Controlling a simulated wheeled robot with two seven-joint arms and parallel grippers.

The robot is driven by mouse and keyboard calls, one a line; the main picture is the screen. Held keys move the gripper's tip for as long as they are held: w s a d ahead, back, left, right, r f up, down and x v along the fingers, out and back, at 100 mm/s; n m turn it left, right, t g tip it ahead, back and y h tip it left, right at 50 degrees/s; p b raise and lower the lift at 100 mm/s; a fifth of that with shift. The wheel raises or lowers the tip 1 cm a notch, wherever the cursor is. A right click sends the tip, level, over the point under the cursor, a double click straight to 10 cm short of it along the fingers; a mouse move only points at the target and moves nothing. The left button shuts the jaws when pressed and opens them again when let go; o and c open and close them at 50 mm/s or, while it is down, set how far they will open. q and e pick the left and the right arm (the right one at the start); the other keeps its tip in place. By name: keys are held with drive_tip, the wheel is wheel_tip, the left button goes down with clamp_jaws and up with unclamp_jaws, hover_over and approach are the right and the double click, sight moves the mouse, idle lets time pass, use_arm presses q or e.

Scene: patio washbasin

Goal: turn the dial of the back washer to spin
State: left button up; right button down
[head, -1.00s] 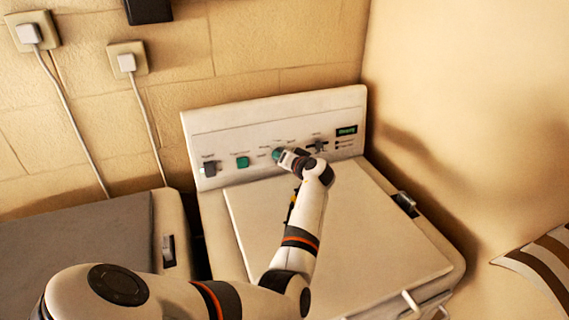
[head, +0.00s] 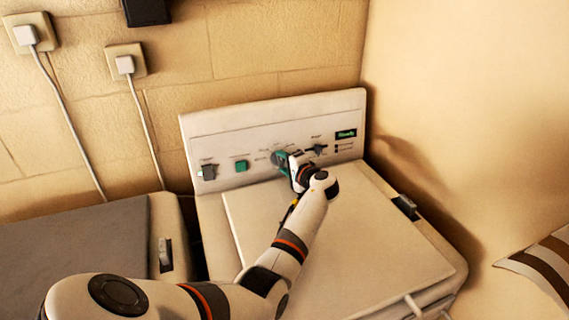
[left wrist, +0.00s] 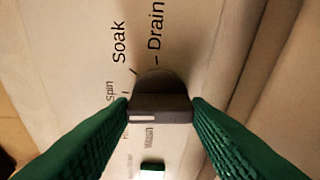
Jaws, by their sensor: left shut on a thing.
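The washer (head: 345,245) with the upright control panel (head: 215,128) stands against the wall. My left gripper (head: 283,161) is at the middle of this panel, with its green fingers closed on a dial. The dial is hidden behind the gripper in the head view. In the left wrist view the dark grey dial (left wrist: 160,92) sits between the two green fingers, which touch its sides. Labels reading Soak, Drain, Spin and Wash stand around it. A white mark shows on the dial, but I cannot tell which label it points to. My right gripper is not in view.
A dark switch (head: 208,171), a green button (head: 241,165), another dark knob (head: 318,149) and a lit green display (head: 346,134) share the panel. A second machine with a grey lid (head: 75,245) stands at left. The tan wall (head: 480,120) is close on the right.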

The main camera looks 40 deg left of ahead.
use_arm(q)
drive_tip(key=shift+r+m, duration=0.1)
drive_tip(key=shift+m, duration=0.4)
drive_tip(key=o, duration=1)
drive_tip(key=shift+a, duration=0.1)
drive_tip(key=p+v, duration=0.4)
drive_tip(key=v, duration=0.7)
drive_tip(key=shift+p, duration=0.35)
drive_tip(key=shift+s+d, duration=0.15)
drive_tip(key=shift+d, duration=0.35)
